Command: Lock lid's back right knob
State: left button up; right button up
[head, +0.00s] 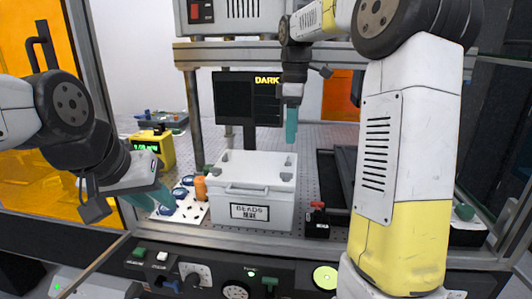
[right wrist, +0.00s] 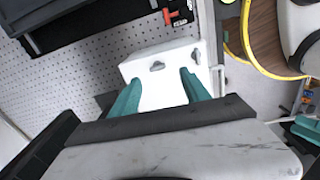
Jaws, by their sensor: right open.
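The white box labelled BEADS (head: 262,215) stands on the perforated bench in the head view, its lid (head: 255,168) on top. The lid's back right knob (head: 288,162) is a small grey knob; in the right wrist view this knob (right wrist: 157,66) shows beyond and between the fingertips. The front right knob (right wrist: 196,57) lies near the right finger there. My right gripper (head: 291,138) hangs pointing down above the lid's back right corner, apart from it; its fingers (right wrist: 158,82) are spread and empty. My left gripper (head: 147,202) is left of the box, fingers apart, with nothing seen between them.
A white plate with blue round parts (head: 182,203) and an orange cylinder (head: 201,188) lie left of the box. A black device with a red handle (head: 317,220) and a dark tray (head: 335,178) stand right of it. A dark monitor (head: 247,98) is behind.

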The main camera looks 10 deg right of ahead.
aim_at(288, 158)
jog(key=shift+w+a+f+n, duration=0.15)
jog(key=shift+w+f+n, duration=0.15)
jog(key=shift+w, duration=0.2)
jog(key=shift+a+f, duration=0.1)
jog(key=shift+f, duration=0.05)
notch_tip(288, 158, down, 7)
jog(key=shift+f, duration=0.15)
grip_shut()
